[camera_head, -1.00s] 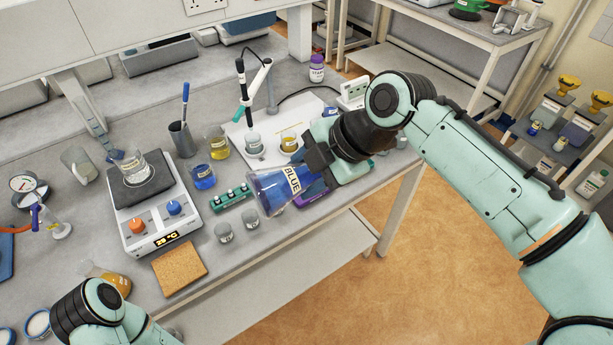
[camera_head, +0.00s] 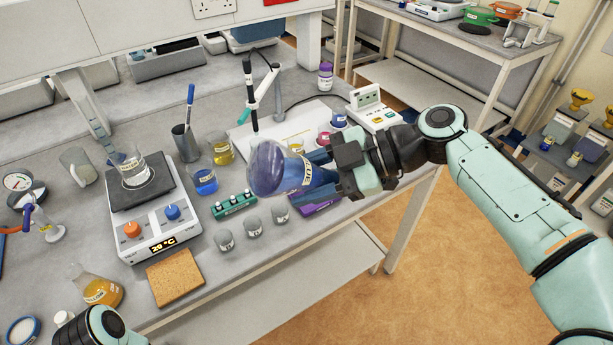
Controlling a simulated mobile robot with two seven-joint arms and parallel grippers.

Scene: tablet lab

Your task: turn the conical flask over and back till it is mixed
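The conical flask (camera_head: 270,168) holds blue-violet liquid and bears a pale label, seen edge-on. It is tipped onto its side in the air above the bench's front part. Its round base faces left and toward me, and its narrow end points right into my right gripper (camera_head: 322,172). That gripper is shut on the flask near the neck; its fingers partly hide the neck and mouth. My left arm shows only as a dark joint at the bottom left edge, and its gripper is out of view.
Below the flask stand small grey cups (camera_head: 253,226), a green vial rack (camera_head: 234,202) and a purple rack (camera_head: 320,205). Blue (camera_head: 204,180) and yellow (camera_head: 221,150) beakers stand left of it. A hotplate (camera_head: 158,228) and a cork mat (camera_head: 175,278) lie farther left.

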